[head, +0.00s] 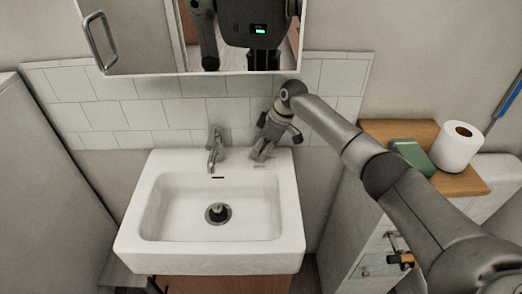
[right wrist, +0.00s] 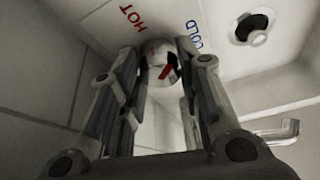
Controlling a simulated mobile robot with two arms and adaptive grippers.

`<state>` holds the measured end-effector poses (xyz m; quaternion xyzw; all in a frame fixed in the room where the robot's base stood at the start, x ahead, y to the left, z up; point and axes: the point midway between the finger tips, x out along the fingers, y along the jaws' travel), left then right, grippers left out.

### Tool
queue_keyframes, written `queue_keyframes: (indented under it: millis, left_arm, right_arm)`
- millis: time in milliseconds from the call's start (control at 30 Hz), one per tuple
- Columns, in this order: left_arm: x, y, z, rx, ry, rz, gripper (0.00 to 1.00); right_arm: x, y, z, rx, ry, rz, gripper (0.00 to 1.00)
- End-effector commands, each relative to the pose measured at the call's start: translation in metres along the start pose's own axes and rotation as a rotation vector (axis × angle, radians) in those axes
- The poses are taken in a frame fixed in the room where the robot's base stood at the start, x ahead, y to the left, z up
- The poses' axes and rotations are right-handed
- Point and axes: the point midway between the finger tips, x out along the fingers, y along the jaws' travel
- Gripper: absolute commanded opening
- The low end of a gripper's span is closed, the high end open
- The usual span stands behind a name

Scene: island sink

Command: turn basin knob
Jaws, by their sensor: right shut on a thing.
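The white basin (head: 130,225) stands below a tiled wall, with a metal spout (head: 215,150) at its back edge. My right gripper (head: 259,156) is at the basin's back right corner, to the right of the spout. In the right wrist view, the round pale knob (right wrist: 158,52) with a red mark sits between the fingers of my right gripper, which are shut on it. The words HOT and COLD are printed on the surface on either side of it. The gripper hides the knob in the head view. My left gripper is not in view.
A mirror cabinet (head: 150,40) with a handle hangs above. On the right, a wooden-topped unit (head: 462,183) holds a paper roll (head: 457,147) and a green box (head: 411,155). A dark round fitting (right wrist: 250,26) shows in the wrist view. The bowl holds only its drain (head: 218,213).

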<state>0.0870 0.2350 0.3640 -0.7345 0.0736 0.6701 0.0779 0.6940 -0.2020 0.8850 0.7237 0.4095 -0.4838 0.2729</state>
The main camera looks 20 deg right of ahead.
Motion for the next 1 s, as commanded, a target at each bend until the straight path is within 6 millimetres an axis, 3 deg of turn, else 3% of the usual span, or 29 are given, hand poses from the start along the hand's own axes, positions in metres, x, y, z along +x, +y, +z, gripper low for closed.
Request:
queue_keyframes:
  millis: [700, 733, 867, 1000]
  left_arm:
    - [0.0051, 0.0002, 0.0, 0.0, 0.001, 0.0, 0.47]
    - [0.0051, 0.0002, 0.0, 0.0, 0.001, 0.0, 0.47]
    - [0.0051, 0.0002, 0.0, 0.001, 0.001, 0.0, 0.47]
    - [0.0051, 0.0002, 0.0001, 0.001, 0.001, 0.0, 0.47]
  right_arm:
    - [0.0002, 0.0002, 0.0, -0.071, -0.001, -0.03, 0.08]
    - [0.0002, 0.0003, 0.0, -0.071, -0.001, -0.03, 0.36]
    - [0.0001, 0.0003, -0.0001, -0.071, -0.001, -0.03, 0.53]
    - [0.0001, 0.0004, -0.0001, -0.071, -0.001, -0.029, 0.54]
